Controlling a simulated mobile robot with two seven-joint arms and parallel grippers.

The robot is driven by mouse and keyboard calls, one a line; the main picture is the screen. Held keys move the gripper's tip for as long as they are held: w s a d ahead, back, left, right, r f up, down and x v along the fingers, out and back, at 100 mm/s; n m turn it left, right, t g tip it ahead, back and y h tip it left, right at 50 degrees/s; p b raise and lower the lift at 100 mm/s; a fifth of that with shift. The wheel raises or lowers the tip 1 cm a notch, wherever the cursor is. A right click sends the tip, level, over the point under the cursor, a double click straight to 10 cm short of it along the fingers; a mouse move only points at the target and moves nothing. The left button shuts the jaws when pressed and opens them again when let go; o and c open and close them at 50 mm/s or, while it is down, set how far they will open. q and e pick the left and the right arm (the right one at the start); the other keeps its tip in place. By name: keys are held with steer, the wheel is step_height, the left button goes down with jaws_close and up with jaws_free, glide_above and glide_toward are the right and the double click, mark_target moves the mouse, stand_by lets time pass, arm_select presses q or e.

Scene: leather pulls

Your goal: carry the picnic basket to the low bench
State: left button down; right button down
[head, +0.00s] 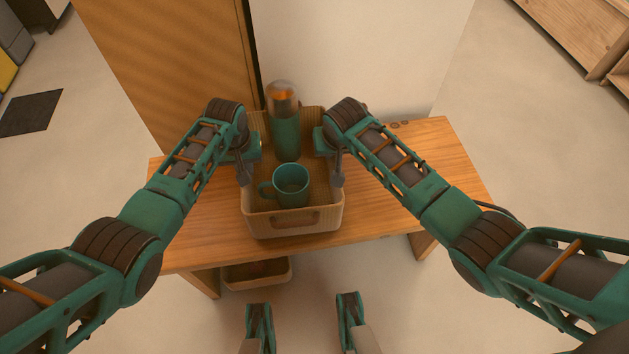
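The picnic basket (293,222), a tan woven box with a brown leather pull on its near side, stands on the wooden low bench (385,205). A teal mug (290,187) stands inside it near the front. A teal flask with a metallic top (285,130) stands behind the mug. My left gripper (244,172) is at the basket's left wall and my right gripper (337,172) is at its right wall. Grey fingers of both point down at the rim. The outer sides of the walls are hidden, so I cannot tell whether either gripper is closed on the basket.
Another tan basket (257,273) sits under the bench's front edge. A wooden panel (180,60) and a pale wall (360,50) stand behind the bench. Wooden shelving (580,30) is at the far right. A dark mat (30,112) lies on the left floor. The bench's right end is mostly clear.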

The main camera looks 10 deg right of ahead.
arm_select(q)
steer(key=shift+f, duration=0.35)
arm_select(e)
steer(key=shift+f, duration=0.35)
arm_select(q)
steer(key=c, duration=1.6)
jaws_free()
steer(key=shift+a+f, duration=0.1)
steer(key=shift+f, duration=0.05)
arm_select(e)
steer(key=c, duration=1.6)
jaws_free()
steer(key=shift+d+f, duration=0.1)
steer(key=shift+f, duration=0.05)
arm_select(q)
steer(key=o, duration=0.4)
arm_select(e)
steer(key=o, duration=0.4)
arm_select(q)
steer(key=r, duration=0.4)
steer(key=s+r, duration=0.1)
steer(key=r, duration=0.6)
steer(key=shift+s+r, duration=0.4)
arm_select(e)
steer(key=v, duration=1.2)
steer(key=shift+s, duration=0.1)
arm_select(q)
steer(key=shift+s, duration=0.1)
